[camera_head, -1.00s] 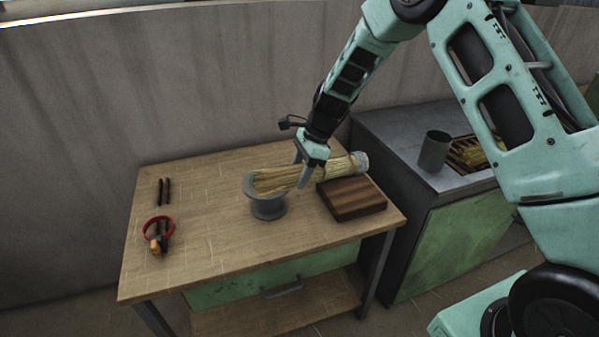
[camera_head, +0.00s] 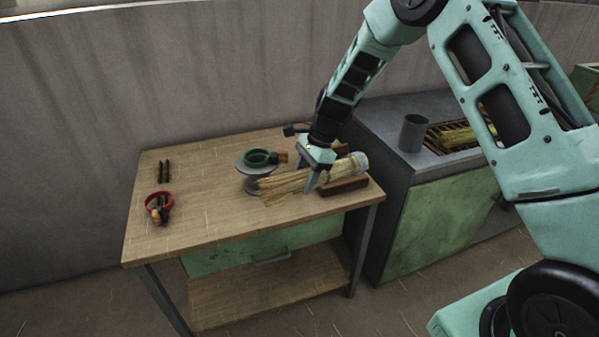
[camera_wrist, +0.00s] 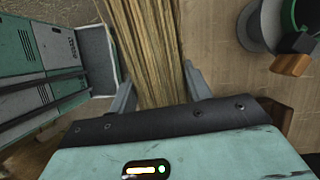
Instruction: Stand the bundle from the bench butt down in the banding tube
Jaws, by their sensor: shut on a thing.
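The straw bundle (camera_head: 285,186) lies level between the fingers of my gripper (camera_head: 309,180), above the front right of the workbench (camera_head: 215,215). Its pale banded butt end (camera_head: 360,162) points right, and its loose bristles point left. In the wrist view the straw (camera_wrist: 152,45) runs between both fingers of my gripper (camera_wrist: 158,88), which is shut on it. The grey banding tube (camera_head: 413,133) stands upright and open-topped on the grey counter (camera_head: 384,118), to the right of my gripper.
A brown wooden block (camera_head: 346,186) lies below the bundle. A red ring tool (camera_head: 158,204) and dark sticks (camera_head: 164,172) lie at left. A slatted tray (camera_head: 450,138) is beside the tube.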

